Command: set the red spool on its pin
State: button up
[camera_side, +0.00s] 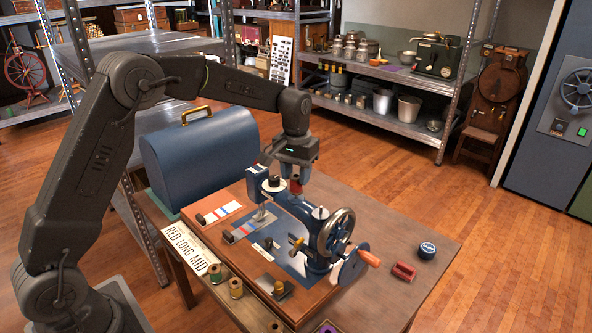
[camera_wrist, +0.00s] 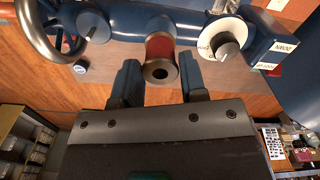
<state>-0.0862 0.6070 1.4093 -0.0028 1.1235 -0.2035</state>
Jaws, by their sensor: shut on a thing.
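The red spool (camera_side: 296,187) is held upright between the fingers of my gripper (camera_side: 297,172), above the arm of the blue sewing machine (camera_side: 318,237).
A handwheel (camera_side: 337,232) and an orange crank handle (camera_side: 369,257) stand right of the spool. A blue domed case (camera_side: 200,155) is behind left.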

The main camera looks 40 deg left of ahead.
jog(key=shift+f, duration=0.35)
dwell(0.3)
jog(key=shift+f, duration=0.4)
jog(key=shift+f, duration=0.1)
jog(key=o, duration=0.8)
notch_tip(320, 180, up, 14)
jog(key=shift+f, duration=0.1)
